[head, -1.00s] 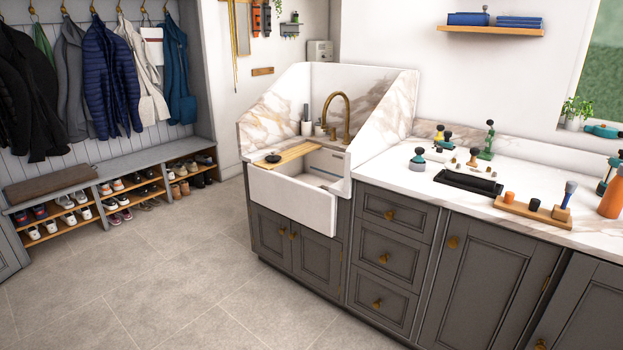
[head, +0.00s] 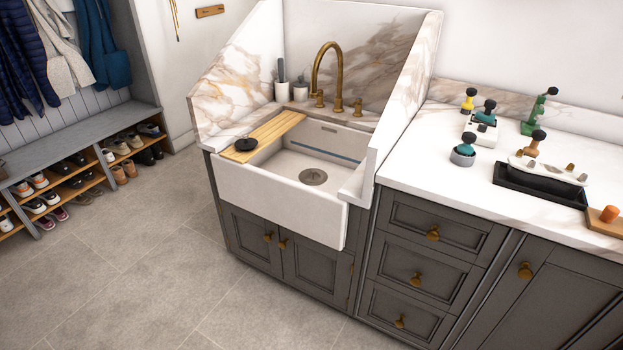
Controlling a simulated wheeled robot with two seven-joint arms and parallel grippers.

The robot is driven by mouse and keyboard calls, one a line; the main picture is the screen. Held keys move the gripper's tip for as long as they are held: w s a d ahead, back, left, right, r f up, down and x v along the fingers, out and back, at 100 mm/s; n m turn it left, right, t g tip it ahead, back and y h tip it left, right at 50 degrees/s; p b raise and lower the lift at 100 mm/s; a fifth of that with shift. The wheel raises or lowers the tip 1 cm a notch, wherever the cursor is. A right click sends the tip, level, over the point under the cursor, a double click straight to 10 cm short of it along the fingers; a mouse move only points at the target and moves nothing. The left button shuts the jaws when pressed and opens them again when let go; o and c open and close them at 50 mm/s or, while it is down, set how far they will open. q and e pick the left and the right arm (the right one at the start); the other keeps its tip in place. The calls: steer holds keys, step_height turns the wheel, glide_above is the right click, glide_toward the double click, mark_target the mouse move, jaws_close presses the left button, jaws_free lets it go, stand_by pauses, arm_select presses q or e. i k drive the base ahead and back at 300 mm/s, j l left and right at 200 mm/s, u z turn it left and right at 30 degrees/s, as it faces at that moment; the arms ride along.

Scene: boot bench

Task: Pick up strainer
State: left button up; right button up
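A small dark round piece (head: 246,145), which looks like the strainer, lies on the front left end of the slatted wooden board (head: 277,130). The board spans the left side of the white sink (head: 270,205). Inside the basin, a round grey drain (head: 313,177) shows on the floor. Neither of my grippers is in view.
A brass faucet (head: 327,70) stands behind the basin, with marble splash walls (head: 240,85) around it. Several knobbed tools and a black tray (head: 520,183) occupy the right counter (head: 425,165). The tiled floor (head: 140,270) before the sink is clear.

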mark_target(313, 177)
steer(key=i+z, duration=0.15)
steer(key=z, duration=0.3)
steer(key=i+j+z, duration=0.15)
steer(key=z, duration=0.3)
steer(key=i+j+z, duration=0.1)
steer(key=j+z, duration=0.15)
steer(key=z, duration=0.25)
